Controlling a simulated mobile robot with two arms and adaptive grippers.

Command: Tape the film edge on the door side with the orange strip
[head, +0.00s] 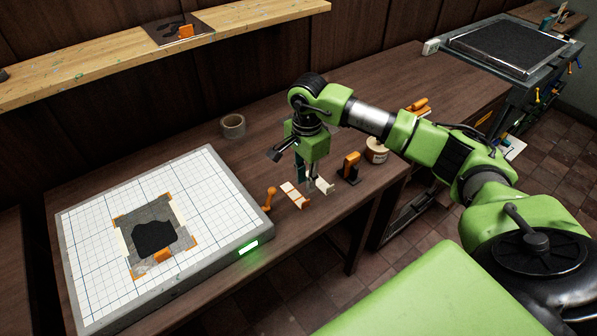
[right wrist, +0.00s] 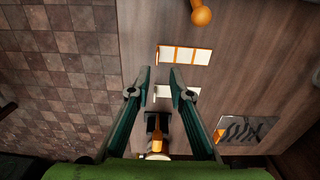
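The dark film (head: 137,222) lies on the gridded light table (head: 215,165) at the left, with orange at its corners and a black patch in the middle. An orange block (head: 163,255) sits at its near edge. A holder with orange and white bands (head: 293,195) stands on the bench right of the light table; it also shows in the right wrist view (right wrist: 184,55). A plain white holder (head: 325,186) is beside it. My right gripper (right wrist: 158,75) is open and empty, its fingertips above these two holders. My left gripper is in neither view.
An orange-knobbed tool (head: 269,198) stands between the light table and the holders. An orange tool on a black base (head: 350,168), a jar (head: 376,150) and a tape roll (head: 232,125) stand nearby. A wooden shelf (head: 110,52) runs above the bench.

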